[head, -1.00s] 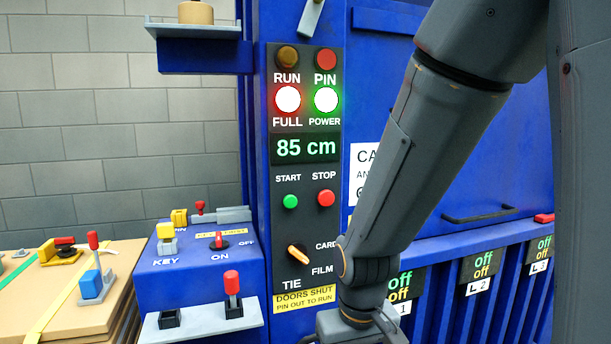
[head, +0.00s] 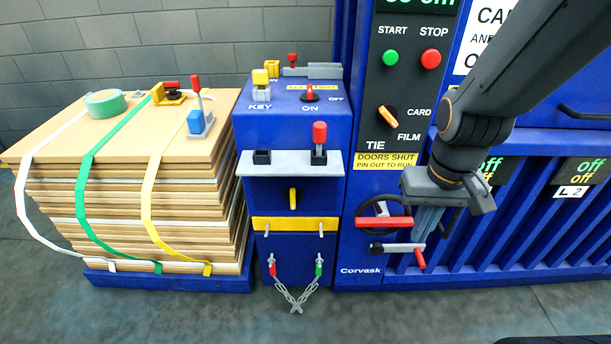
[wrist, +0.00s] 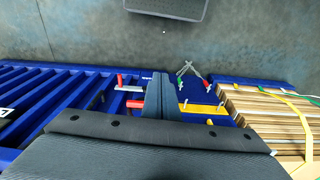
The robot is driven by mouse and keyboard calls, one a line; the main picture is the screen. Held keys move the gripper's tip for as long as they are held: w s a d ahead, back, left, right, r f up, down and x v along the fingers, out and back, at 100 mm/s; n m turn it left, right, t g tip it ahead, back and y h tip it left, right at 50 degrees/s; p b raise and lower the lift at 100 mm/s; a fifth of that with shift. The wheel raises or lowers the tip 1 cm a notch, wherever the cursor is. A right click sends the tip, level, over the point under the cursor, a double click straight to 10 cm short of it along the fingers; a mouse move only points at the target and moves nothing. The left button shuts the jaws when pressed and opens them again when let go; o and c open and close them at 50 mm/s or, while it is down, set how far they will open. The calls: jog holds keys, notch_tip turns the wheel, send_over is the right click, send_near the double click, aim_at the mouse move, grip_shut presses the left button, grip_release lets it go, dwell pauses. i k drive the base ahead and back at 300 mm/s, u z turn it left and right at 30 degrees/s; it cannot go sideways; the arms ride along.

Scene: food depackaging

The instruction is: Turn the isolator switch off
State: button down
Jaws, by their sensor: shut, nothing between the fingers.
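The isolator switch (head: 309,93) is a small red handle on top of the blue box (head: 262,130), between the words ON and OFF. The handle stands by the ON word. My gripper (head: 426,235) hangs below the control panel, in front of the blue machine, to the right of and lower than the switch. Its fingers point down and are shut and empty. In the wrist view the closed fingers (wrist: 159,82) show at the middle; I cannot make out the switch there.
A yellow key switch (head: 261,82) and a red-knobbed lever (head: 319,140) are close by the switch. A red-handled crank (head: 385,222) is beside my fingers. A strapped cardboard stack (head: 120,215) stands left.

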aim_at(293, 195)
jog(key=u, duration=0.05)
jog(key=k, duration=0.5)
jog(key=z, duration=1.2)
jog(key=i, duration=1.05)
jog(key=u, duration=1.9)
